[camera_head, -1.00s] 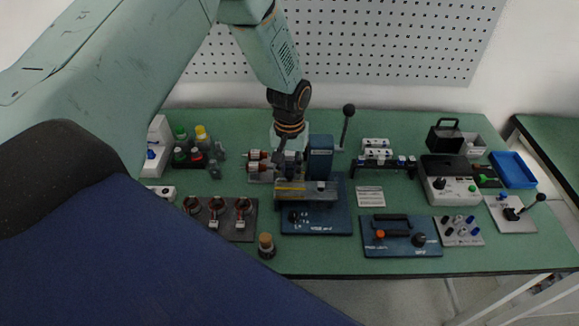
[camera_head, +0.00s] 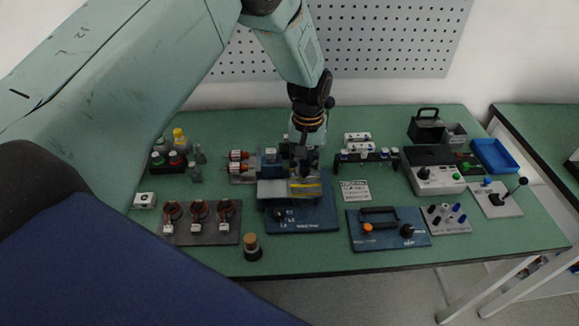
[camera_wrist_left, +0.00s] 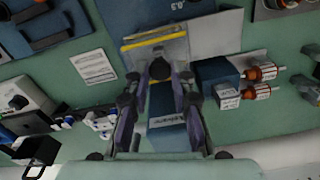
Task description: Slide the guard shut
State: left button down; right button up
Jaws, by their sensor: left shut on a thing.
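The blue test press (camera_head: 302,214) stands mid-table. Across its front is the grey guard (camera_head: 274,188); a yellow-striped plate (camera_head: 306,187) shows at its right part. In the left wrist view the yellow stripe (camera_wrist_left: 148,41) crosses a pale plate beyond the fingers. My left gripper (camera_head: 306,162) points down just behind the striped plate. In the left wrist view my left gripper (camera_wrist_left: 160,78) is shut around a dark rounded knob (camera_wrist_left: 160,68) beside the plate. The knob's join to the guard is hidden. My right gripper is not in view.
Two copper-wound parts (camera_head: 240,162) sit left of the press. A dark tray (camera_head: 206,234) with several rings is at front left, near a cork-topped bottle (camera_head: 252,247). A blue board (camera_head: 386,228) and a white card (camera_head: 354,190) are to the right.

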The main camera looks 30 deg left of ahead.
aim_at(304, 169)
pick_arm(q)
jog(key=shift+a, duration=0.1)
jog(key=c, duration=1.6)
grip_release()
jog(key=o, duration=0.3)
jog(key=shift+w+d+r, duration=0.1)
jog(key=shift+w+d, duration=0.05)
jog(key=shift+d, duration=0.25)
jog(key=shift+o, duration=0.9)
jog(key=shift+s+a, duration=0.2)
jog(key=shift+a, duration=0.1)
notch_tip(304, 169, up, 12)
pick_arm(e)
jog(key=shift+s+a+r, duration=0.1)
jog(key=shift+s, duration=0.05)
